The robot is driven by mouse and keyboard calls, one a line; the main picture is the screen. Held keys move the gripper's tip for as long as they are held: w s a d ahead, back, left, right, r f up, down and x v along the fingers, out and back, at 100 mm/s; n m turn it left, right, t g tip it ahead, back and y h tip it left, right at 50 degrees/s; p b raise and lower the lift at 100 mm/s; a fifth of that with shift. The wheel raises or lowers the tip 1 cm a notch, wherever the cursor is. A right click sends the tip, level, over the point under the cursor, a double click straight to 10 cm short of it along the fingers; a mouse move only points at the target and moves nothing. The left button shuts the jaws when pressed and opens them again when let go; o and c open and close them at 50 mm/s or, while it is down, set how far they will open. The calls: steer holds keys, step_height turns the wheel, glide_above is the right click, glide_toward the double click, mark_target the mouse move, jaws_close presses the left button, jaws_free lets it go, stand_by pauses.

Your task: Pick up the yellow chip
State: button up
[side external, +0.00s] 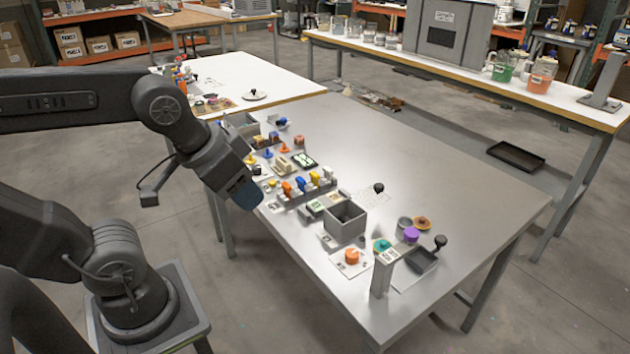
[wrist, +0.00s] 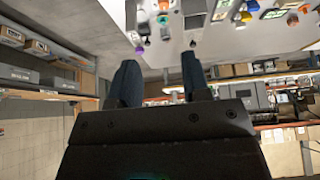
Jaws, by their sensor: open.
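My gripper (side external: 243,192) hangs at the left edge of the steel table (side external: 440,170), above and beside a row of small coloured parts. In the wrist view its two dark blue fingers stand apart with nothing between them (wrist: 160,80). In the wrist view the parts are small, along the top edge.
A grey open bin (side external: 345,222) stands right of the rack. Orange (side external: 352,256), purple (side external: 411,235) and teal (side external: 382,245) pieces lie nearer the front, by a grey post (side external: 383,275). A black-knobbed tool (side external: 378,188) stands behind the bin.

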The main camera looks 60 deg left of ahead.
steer(key=shift+o, duration=0.4)
steer(key=w+a+r+m+g+y, duration=0.1)
steer(key=w+a+r+m, duration=0.25)
steer(key=w, duration=0.65)
steer(key=m+g+y, duration=0.3)
steer(key=m+g, duration=0.2)
steer(key=m, duration=1)
glide_above(315, 174)
steer(key=d, duration=0.3)
steer(key=shift+n, duration=0.25)
steer(key=f, duration=2.4)
steer(key=shift+w+a+f, duration=0.1)
steer(key=shift+w+f, duration=0.1)
steer(key=shift+f, duration=0.05)
steer(key=shift+y, duration=0.3)
steer(key=shift+a+x, duration=0.15)
steer(key=shift+x, duration=1.45)
steer(key=shift+a+x, duration=0.1)
steer(key=shift+x, duration=1.45)
steer(key=shift+s+r, duration=0.1)
